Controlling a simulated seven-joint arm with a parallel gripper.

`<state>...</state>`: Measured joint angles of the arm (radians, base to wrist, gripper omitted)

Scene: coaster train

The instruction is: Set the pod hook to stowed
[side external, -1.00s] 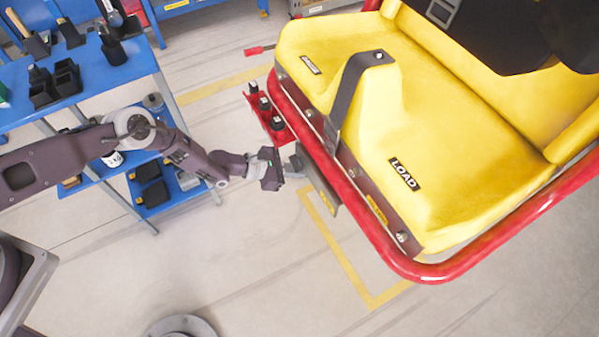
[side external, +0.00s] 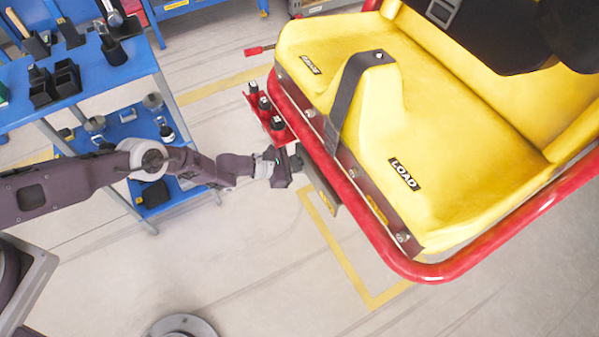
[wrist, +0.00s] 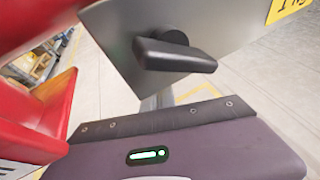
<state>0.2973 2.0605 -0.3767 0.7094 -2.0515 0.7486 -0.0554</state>
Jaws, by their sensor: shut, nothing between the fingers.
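The yellow pod seat (side external: 455,190) with its red tube rim (side external: 375,232) fills the right of the side view. A grey plate (side external: 322,183) hangs below the rim at the seat's left edge. In the wrist view, a dark rounded handle (wrist: 175,55) sticks out from the grey plate (wrist: 225,35). I cannot tell for certain whether this handle is the pod hook. My gripper (side external: 298,156) is shut and empty close to the plate. In the wrist view its fingers (wrist: 158,100) show just below the handle, partly hidden; contact is unclear.
A red bracket with black knobs (side external: 265,107) sits just above my gripper; a red part (wrist: 45,120) is close on the left in the wrist view. A blue shelf (side external: 95,85) with tools stands at left.

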